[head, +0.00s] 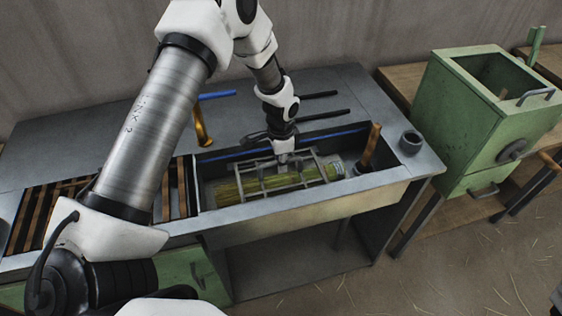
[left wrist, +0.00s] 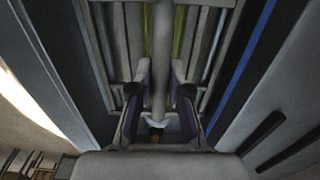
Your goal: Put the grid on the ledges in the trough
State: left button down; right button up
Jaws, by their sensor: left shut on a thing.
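The grey metal grid (head: 262,184) is in or just over the trough (head: 310,206), above a bundle of yellow-green straw (head: 228,192). My left gripper (head: 283,157) comes down from above and is shut on the grid's middle bar. In the left wrist view the bar (left wrist: 158,60) runs between the two fingers (left wrist: 158,100), with straw (left wrist: 178,32) showing below the grid. The grid looks roughly in line with the trough's length. The ledges are hard to make out, and I cannot tell whether the grid touches them. My right gripper is not in view.
A blue strip (head: 228,152) runs along the trough's back. Black rods (head: 322,115) lie behind. A slatted rack (head: 181,190) is left; a green box (head: 478,110) stands right.

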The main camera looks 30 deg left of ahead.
pick_arm(q)
jog(key=c, duration=1)
grip_release()
jog(key=shift+c, duration=0.2)
notch_tip(320, 180, up, 19)
jog(key=p, duration=0.7)
